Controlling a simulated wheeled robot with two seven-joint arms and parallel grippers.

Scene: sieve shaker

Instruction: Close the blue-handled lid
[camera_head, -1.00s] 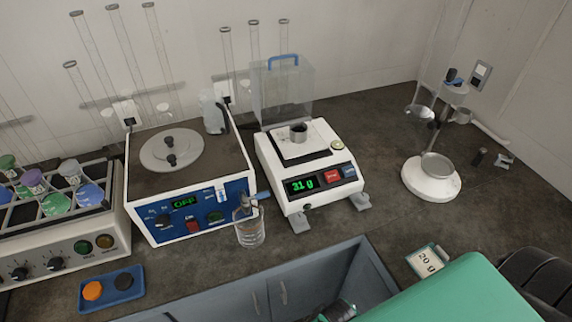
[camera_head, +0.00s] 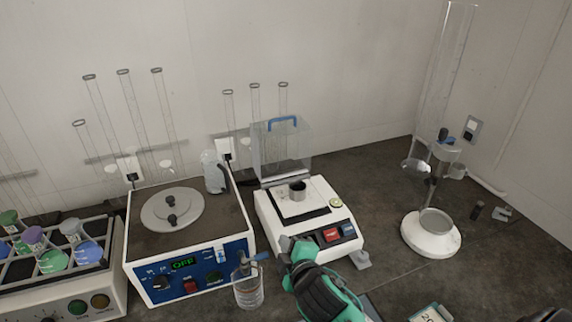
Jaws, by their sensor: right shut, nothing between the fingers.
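The clear lid (camera_head: 268,155) with the blue handle (camera_head: 281,124) stands raised at the back of the white balance (camera_head: 267,212). The gripper is well below and in front of the blue handle. I cannot tell whether it touches the balance. My left gripper is not in view.
A white and blue machine (camera_head: 232,252) reading OFF stands left of the balance, with a clear bottle (camera_head: 248,288) in front. A tube rack (camera_head: 100,259) is at far left. A white stand (camera_head: 431,236) is at right.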

